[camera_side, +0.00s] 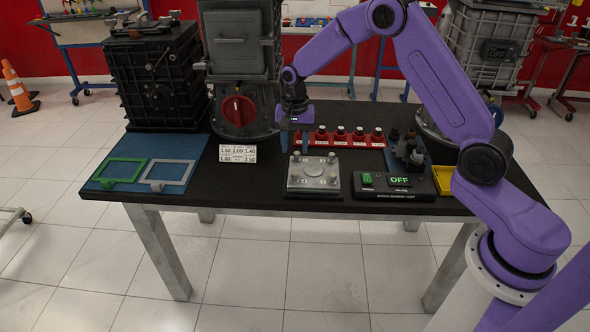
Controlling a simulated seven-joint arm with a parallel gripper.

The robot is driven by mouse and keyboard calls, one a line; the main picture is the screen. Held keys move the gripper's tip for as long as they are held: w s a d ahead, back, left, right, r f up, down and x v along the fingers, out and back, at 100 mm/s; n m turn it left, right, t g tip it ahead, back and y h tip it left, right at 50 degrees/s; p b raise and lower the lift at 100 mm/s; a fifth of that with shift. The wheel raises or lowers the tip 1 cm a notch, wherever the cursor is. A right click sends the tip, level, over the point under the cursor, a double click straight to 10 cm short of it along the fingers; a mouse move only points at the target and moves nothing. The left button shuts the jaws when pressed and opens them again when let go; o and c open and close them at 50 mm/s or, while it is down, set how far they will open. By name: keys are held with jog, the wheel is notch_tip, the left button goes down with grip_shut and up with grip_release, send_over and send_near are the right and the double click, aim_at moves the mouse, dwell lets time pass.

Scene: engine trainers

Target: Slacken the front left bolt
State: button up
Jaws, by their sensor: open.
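A grey metal plate (313,186) lies near the front edge of the black table, with a bolt standing at each corner and a round boss in the middle. The near left bolt (294,178) stands upright in the picture's lower left corner of the plate. The far left bolt (297,156) also shows. My gripper (295,148) points down with its fingers apart and empty. It appears above and behind the plate's far left corner; its exact height over the bolts is hard to tell.
Behind the plate is a red rack (340,138) with several dark-topped pieces. A white number card (238,154) and a blue mat (121,185) with two frames lie left.

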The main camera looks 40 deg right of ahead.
aim_at(295, 174)
notch_tip(295, 174, down, 9)
jog(key=shift+f, duration=0.15)
dwell(0.4)
grip_shut()
